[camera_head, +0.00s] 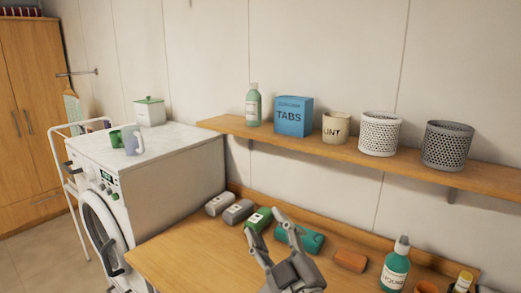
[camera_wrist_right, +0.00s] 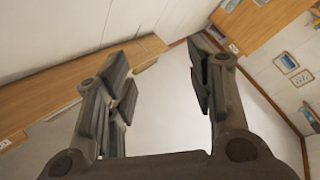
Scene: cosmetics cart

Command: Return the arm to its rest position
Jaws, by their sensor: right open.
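My right gripper (camera_head: 266,226) is open above the wooden counter (camera_head: 190,258) in the head view, with its fingers pointing up and away. In the right wrist view the gripper (camera_wrist_right: 158,62) is open too, and only pale wall or floor shows between its fingers, so it holds nothing. A green-and-white item (camera_head: 259,217) and a teal item (camera_head: 304,240) on the counter appear behind the fingers and are partly covered by them. I cannot tell the exact gap to them. My left gripper is not in view.
A shelf above carries a green bottle (camera_head: 253,106), a blue TABS box (camera_head: 293,116), a LINT pot (camera_head: 336,128) and two perforated baskets (camera_head: 380,134). A teal bottle (camera_head: 395,268) and an orange-brown block (camera_head: 350,260) stand right of the gripper. A washing machine (camera_head: 170,178) is left.

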